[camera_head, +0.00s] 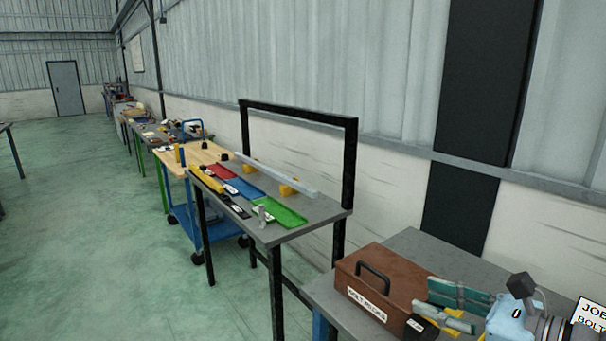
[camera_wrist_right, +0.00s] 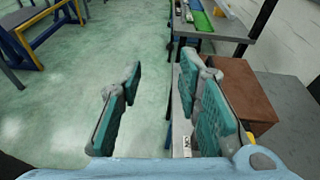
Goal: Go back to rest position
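My right gripper (camera_head: 428,298) is at the lower right of the head view, in front of and partly over the brown box's right end. In the right wrist view my right gripper (camera_wrist_right: 163,72) shows its two teal finger pads spread wide apart with nothing between them. It is open and empty. My left gripper is not in either view.
A brown box (camera_head: 372,287) with a black handle and a white label sits on a grey table (camera_head: 420,243) close to my right gripper. A workbench (camera_head: 290,232) with red, blue and green trays stands further left, beside a blue cart (camera_head: 184,222). The green floor (camera_head: 90,230) on the left is mostly open.

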